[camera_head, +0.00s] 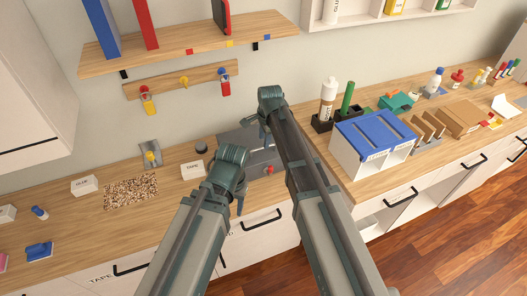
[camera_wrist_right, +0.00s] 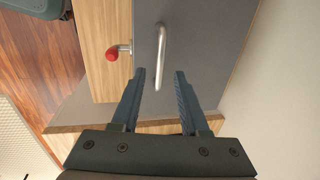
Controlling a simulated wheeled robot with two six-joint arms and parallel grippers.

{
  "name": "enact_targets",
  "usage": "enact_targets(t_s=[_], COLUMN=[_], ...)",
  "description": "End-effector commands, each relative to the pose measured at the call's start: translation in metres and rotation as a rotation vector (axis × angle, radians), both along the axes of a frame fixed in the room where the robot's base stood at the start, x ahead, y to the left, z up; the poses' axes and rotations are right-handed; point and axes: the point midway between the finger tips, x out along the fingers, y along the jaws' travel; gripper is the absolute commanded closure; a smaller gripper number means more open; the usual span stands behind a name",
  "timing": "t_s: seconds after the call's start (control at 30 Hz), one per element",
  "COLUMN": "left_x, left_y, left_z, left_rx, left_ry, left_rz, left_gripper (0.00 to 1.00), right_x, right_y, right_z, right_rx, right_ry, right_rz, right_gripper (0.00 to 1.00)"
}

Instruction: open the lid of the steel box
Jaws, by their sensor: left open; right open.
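The grey steel box (camera_head: 232,138) stands on the wooden counter against the back wall, partly hidden behind my arms. A red knob (camera_head: 268,170) shows at its front; the red knob also shows in the right wrist view (camera_wrist_right: 112,56). In that view, a silver bar handle (camera_wrist_right: 161,45) lies on the grey lid (camera_wrist_right: 200,45). My right gripper (camera_wrist_right: 160,73) is open, with the handle's near end between its fingertips in the picture; I cannot tell if they touch. My left gripper (camera_head: 240,208) is lower, in front of the box; its fingers are only partly visible.
A white organizer with a blue top (camera_head: 368,133) stands right of the box. A TAPE box (camera_head: 192,170) and a speckled mat (camera_head: 131,191) lie to the left. A rail with padlocks (camera_head: 183,80) and a shelf (camera_head: 190,44) hang above. Drawers with black handles (camera_head: 262,220) are below.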

Motion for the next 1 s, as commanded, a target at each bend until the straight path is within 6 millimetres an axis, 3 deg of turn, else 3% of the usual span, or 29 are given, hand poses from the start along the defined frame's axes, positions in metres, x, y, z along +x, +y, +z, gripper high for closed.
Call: enact_targets(t_s=[0.03, 0.2, 0.6, 0.87, 1.0], left_x=[0.000, 0.000, 0.000, 0.000, 0.000], left_y=[0.000, 0.000, 0.000, 0.000, 0.000], left_z=[-0.015, -0.033, -0.037, -0.037, -0.037], left_rx=[0.000, 0.000, 0.000, 0.000, 0.000], left_ry=[0.000, 0.000, 0.000, 0.000, 0.000], left_rz=[0.000, 0.001, 0.001, 0.001, 0.001], left_gripper=[0.50, 0.50, 0.50, 0.50, 0.50], right_x=[0.002, 0.006, 0.007, 0.007, 0.007], right_y=[0.001, 0.002, 0.002, 0.002, 0.002], right_z=[-0.015, -0.033, -0.037, -0.037, -0.037], right_rx=[0.000, 0.000, 0.000, 0.000, 0.000], right_ry=[0.000, 0.000, 0.000, 0.000, 0.000], right_rz=[0.000, 0.000, 0.000, 0.000, 0.000], right_gripper=[0.55, 0.55, 0.55, 1.00, 1.00])
